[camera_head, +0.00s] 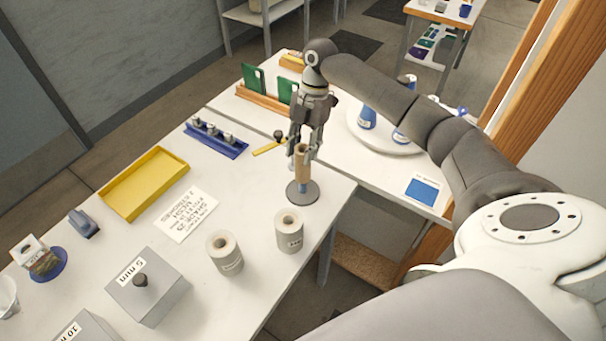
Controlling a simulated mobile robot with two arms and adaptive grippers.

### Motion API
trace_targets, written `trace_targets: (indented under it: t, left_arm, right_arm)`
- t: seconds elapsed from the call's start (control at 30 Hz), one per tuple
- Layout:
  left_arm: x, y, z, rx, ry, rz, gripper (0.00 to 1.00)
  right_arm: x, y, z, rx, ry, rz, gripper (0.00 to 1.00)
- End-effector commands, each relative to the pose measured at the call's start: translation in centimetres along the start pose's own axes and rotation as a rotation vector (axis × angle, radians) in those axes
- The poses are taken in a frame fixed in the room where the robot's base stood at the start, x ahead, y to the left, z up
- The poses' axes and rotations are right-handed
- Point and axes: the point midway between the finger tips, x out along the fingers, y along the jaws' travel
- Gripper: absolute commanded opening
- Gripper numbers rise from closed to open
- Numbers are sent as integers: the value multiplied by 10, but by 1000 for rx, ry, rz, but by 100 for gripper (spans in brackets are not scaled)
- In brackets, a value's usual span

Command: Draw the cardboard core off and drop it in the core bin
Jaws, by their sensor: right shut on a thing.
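A short stretch of the post shows below the core. My right gripper (304,152) comes down from above and is shut on the upper part of the core. My left gripper is not in view. I see nothing that is clearly marked as the core bin.
Two pale rolls (224,253) (289,231) stand in front of the post. A yellow tray (118,203), a blue rack (235,151) and a lettered sheet (187,214) lie to the left. A round white turntable (384,146) with blue-labelled bottles is behind right.

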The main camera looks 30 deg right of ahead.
Motion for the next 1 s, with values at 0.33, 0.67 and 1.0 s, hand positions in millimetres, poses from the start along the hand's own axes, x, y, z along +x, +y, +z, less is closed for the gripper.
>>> trace_targets:
  t: [0.33,0.67,1.0]
  left_arm:
    - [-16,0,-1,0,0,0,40]
    - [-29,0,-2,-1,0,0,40]
    - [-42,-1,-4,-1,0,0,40]
  right_arm:
    - [-16,0,-5,0,0,0,9]
    - [-28,0,-9,0,0,0,9]
    - [-41,0,-13,0,0,0,9]
